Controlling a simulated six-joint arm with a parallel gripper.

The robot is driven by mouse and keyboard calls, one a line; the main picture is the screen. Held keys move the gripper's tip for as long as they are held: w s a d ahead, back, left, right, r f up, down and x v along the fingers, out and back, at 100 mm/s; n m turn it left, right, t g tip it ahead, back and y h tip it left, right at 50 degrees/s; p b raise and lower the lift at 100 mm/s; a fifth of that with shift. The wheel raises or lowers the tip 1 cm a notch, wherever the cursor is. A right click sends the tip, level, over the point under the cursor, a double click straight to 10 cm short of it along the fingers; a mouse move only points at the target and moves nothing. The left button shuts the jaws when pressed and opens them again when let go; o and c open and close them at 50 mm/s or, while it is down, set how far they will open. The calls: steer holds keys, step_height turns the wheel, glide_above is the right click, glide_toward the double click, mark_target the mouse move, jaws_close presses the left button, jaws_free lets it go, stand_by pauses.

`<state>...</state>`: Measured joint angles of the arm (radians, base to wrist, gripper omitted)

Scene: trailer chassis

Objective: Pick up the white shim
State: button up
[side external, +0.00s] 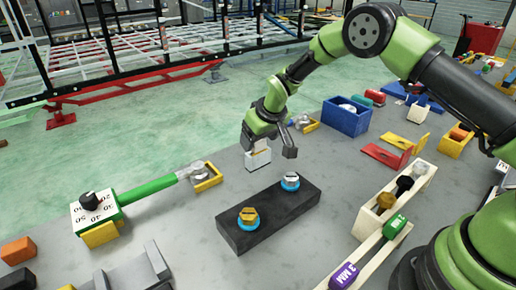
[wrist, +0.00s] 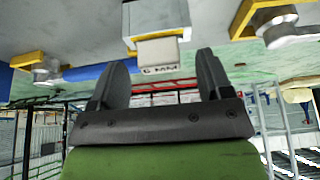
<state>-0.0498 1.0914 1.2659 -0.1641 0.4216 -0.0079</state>
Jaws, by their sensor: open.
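The white shim (wrist: 158,54) is a small block marked "6 MM" in the wrist view. It shows at a pale holder (wrist: 155,18) with a yellow strip, between and just beyond my fingertips. My gripper (wrist: 161,62) is open, with one dark finger on each side of the shim and no visible contact. In the side view my gripper (side external: 271,146) hangs over the small white holder (side external: 258,161) on the grey table. The shim is not clearly distinguishable there, partly hidden by the gripper.
A black block (side external: 268,216) with two blue-ringed bolts lies in front of the gripper. A green torque tool (side external: 147,187) lies to the left, its head near a yellow cradle (side external: 207,178). A blue bin (side external: 346,117) stands behind right. A wooden rack (side external: 398,200) holds sockets at right.

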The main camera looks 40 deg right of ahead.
steer(key=shift+x, duration=0.95)
steer(key=c, duration=1)
steer(key=shift+c, duration=0.2)
